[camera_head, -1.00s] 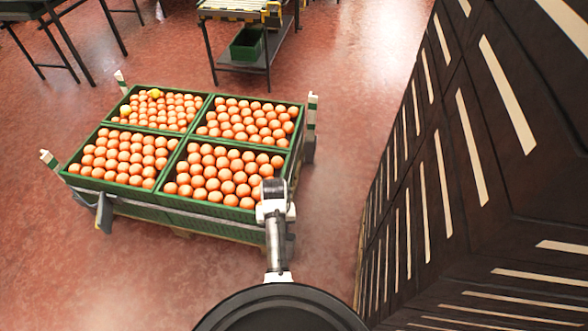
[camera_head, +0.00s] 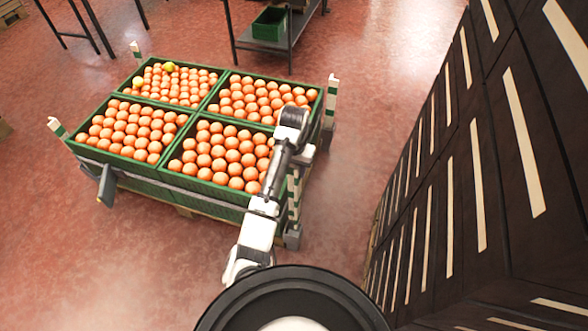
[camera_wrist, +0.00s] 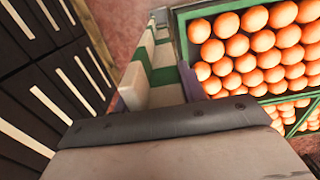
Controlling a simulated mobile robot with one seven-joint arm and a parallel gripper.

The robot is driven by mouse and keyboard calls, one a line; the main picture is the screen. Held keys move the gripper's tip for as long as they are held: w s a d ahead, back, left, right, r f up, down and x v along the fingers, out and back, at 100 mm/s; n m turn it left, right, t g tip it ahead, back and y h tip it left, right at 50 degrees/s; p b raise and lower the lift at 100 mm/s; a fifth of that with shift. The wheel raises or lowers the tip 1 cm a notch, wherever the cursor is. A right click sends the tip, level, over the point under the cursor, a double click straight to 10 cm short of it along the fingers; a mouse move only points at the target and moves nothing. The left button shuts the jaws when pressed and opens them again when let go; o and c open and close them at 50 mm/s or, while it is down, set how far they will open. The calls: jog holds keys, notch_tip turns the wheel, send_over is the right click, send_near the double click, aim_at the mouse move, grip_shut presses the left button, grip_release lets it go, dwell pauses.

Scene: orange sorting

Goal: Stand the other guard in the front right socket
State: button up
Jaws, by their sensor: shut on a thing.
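The guard (camera_head: 294,196) is a slim post with green and white bands. My gripper (camera_head: 300,158) is shut on it at the front right corner of the crate stack. The wrist view shows the guard (camera_wrist: 137,86) close up, just beyond the gripper body, beside the crate edge. The front right socket (camera_head: 292,238) is a grey bracket low on that corner. The guard looks roughly upright above it; I cannot tell whether its foot is inside. Other guards stand at the back right (camera_head: 331,95), front left (camera_head: 57,127) and back left (camera_head: 136,50).
Green crates (camera_head: 215,196) full of oranges sit on a pallet, with yellow fruit in the back left one. A tall dark slatted stack (camera_head: 470,190) rises close on the right. A table with a green bin (camera_head: 270,22) stands behind.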

notch_tip(320, 180, down, 13)
jog(key=b, duration=0.6)
jog(key=shift+f+b, duration=0.15)
jog(key=shift+b, duration=0.25)
dwell(0.5)
jog(key=o, duration=1.4)
jog(key=shift+o, duration=0.2)
notch_tip(320, 180, up, 14)
jog(key=p, duration=0.5)
